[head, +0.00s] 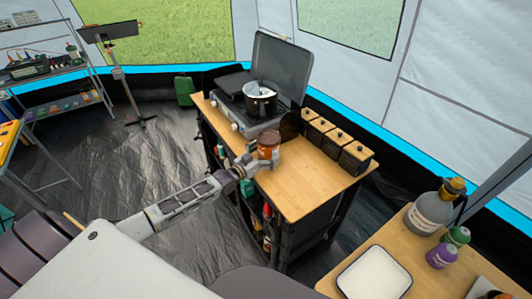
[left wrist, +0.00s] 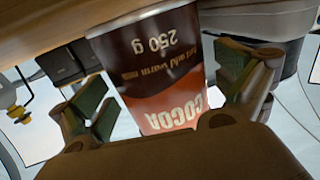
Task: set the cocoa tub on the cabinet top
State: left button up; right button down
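The cocoa tub (head: 268,144), brown and orange-red, stands upright at the front edge of the wooden cabinet top (head: 303,187), near the stove. In the left wrist view the tub (left wrist: 165,75) fills the middle, upside down in the picture, with the wood (left wrist: 50,22) at its base. Whether the base fully touches the wood is hard to tell. My left gripper (head: 251,164) is at the tub's near side. Its green-padded fingers (left wrist: 168,100) stand on either side of the tub, with narrow gaps showing. My right gripper is not in view.
A camping stove (head: 240,112) with a pot (head: 260,98) stands behind the tub. Several dark wood-topped canisters (head: 338,146) line the cabinet's back edge. The cabinet's right front is clear. A second table (head: 410,262) at lower right holds bottles (head: 430,215) and a white tray (head: 374,274).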

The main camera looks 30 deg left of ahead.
pick_arm(q)
jog(key=shift+r, duration=0.15)
jog(key=v, duration=1.2)
dwell(1.1)
dwell(0.8)
jog(key=s+a+f+n+g+y, duration=0.1)
jog(key=s+a+f+g+y, duration=0.15)
jog(key=f, duration=0.75)
jog(key=s+a+f+n+g+y, duration=0.15)
jog(key=a+f, duration=0.25)
jog(key=f, duration=0.7)
jog(key=s+f+g+y, duration=0.1)
jog(key=s+f+g, duration=0.1)
jog(key=s+f, duration=0.5)
jog(key=s+f+g+y, duration=0.15)
jog(key=s+f, duration=0.25)
jog(key=f, duration=0.5)
jog(key=s+d+f+g, duration=0.3)
jog(key=s+d+f, duration=0.2)
jog(key=s, duration=0.5)
jog(key=s+d+f+m+g, duration=0.1)
jog(key=s+d+f+g, duration=0.1)
jog(key=s+d+f, duration=0.3)
jog(key=s+d+f+g, duration=0.3)
jog(key=s+f, duration=0.7)
jog(key=s, duration=0.7)
jog(key=d+h, duration=0.1)
jog(key=d, duration=0.1)
jog(key=shift+s+d+g, duration=0.2)
jog(key=shift+d+g, duration=0.15)
